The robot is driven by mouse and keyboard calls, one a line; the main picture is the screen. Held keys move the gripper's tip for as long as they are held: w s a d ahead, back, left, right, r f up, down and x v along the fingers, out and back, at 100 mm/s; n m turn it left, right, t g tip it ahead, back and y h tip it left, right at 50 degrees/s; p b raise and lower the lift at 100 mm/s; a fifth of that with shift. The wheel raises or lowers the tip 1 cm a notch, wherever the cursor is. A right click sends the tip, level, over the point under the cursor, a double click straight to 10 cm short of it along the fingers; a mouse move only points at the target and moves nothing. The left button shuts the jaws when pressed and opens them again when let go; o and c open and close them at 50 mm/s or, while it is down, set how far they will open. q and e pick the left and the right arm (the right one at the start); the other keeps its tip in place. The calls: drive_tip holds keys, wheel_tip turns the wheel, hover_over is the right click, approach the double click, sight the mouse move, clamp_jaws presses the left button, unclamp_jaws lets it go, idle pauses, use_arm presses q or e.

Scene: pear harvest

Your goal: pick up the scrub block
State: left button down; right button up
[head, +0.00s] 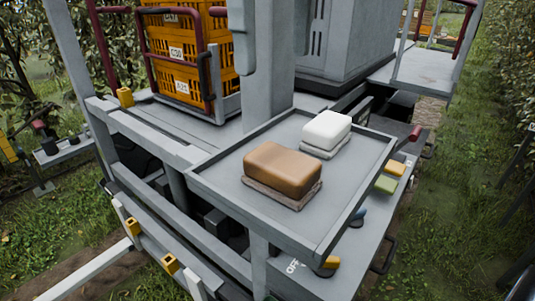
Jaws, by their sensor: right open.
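Two blocks rest on a grey raised-rim tray (226,207). The nearer, larger one is a brown rounded block (282,169) on a thin grey-brown pad. Behind it to the right is a smaller white block (327,129) on a pale grey pad. Either could be the scrub block; I cannot tell which from their looks. Neither is touched by a gripper. A dark part at the lower right edge appears to be my right gripper (522,282), mostly cut off, well right of the tray and open. My left gripper does not show.
Orange crates (184,60) stand behind a dark red rail at the upper left. Below the tray's right side is a grey panel (345,282) with yellow, green and blue pieces and a black handle (384,256). Tray space around the blocks is clear. Grass and foliage lie on both sides.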

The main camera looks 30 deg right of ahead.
hover_over(282, 157)
wheel_tip(282, 157, down, 5)
drive_tip(key=shift+w+a+r, duration=0.1)
drive_tip(key=shift+a, duration=0.05)
wheel_tip(282, 157, down, 4)
drive_tip(key=shift+w+f, duration=0.1)
drive_tip(key=shift+f, duration=0.55)
drive_tip(key=f, duration=0.3)
drive_tip(key=shift+s+f, duration=0.1)
drive_tip(key=shift+s, duration=0.25)
drive_tip(key=shift+w+f, duration=0.1)
drive_tip(key=shift+f, duration=0.45)
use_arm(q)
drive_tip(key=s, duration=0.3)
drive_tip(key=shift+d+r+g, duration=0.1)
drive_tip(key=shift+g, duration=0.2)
use_arm(e)
drive_tip(key=c, duration=1.4)
drive_tip(key=shift+o, duration=0.2)
drive_tip(key=shift+r, duration=0.1)
